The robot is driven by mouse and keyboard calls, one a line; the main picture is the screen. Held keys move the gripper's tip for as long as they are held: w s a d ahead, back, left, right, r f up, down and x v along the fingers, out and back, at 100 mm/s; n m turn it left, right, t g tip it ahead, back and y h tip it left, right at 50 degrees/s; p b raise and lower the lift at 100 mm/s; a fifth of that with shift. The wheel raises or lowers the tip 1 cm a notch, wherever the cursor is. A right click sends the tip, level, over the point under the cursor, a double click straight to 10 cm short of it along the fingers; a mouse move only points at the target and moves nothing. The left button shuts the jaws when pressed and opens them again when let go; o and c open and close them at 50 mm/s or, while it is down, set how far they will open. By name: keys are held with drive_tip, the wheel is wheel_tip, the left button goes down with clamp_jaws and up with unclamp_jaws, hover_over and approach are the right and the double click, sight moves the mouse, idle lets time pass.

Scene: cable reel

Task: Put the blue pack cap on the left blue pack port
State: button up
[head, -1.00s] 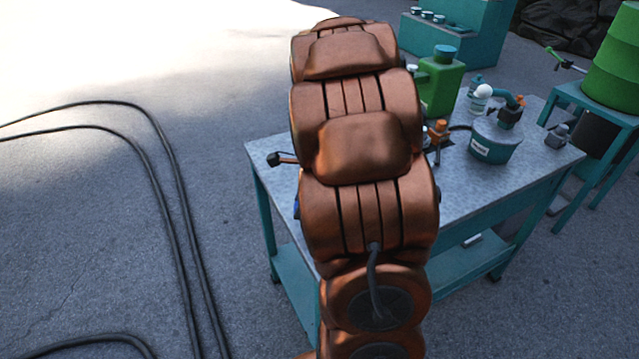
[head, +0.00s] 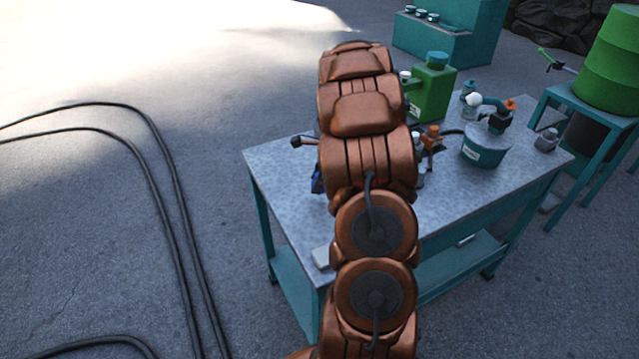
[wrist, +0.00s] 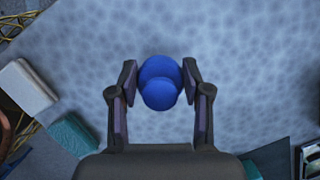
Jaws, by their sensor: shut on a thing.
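In the wrist view, my gripper (wrist: 160,84) is shut on the blue pack cap (wrist: 160,92). The cap is a rounded blue piece with a wider disc and a smaller round part, between the two dark fingers. Pale speckled tabletop shows behind it. In the head view my copper-coloured arm reaches over the workbench (head: 285,165) and hides the fingers. A small blue patch shows at the arm's left edge; I cannot tell what it is. I cannot make out the blue pack or its left port in either current view.
On the bench's right half stand a green can (head: 432,95), a teal round container (head: 485,148) and a small grey jar (head: 546,140). A white block (head: 322,257) lies at the near edge. The bench's left part is mostly clear. Black cables (head: 165,165) lie on the floor at left.

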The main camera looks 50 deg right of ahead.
drive_tip(key=shift+w+d, duration=0.25)
drive_tip(key=shift+d, duration=0.35)
drive_tip(key=shift+f+p, duration=0.95)
drive_tip(key=shift+f, duration=0.85)
drive_tip(key=shift+f, duration=0.15)
drive_tip(key=o, duration=1.2)
drive_tip(key=shift+c, duration=0.2)
drive_tip(key=b+v, duration=0.4)
drive_tip(key=v, duration=0.8)
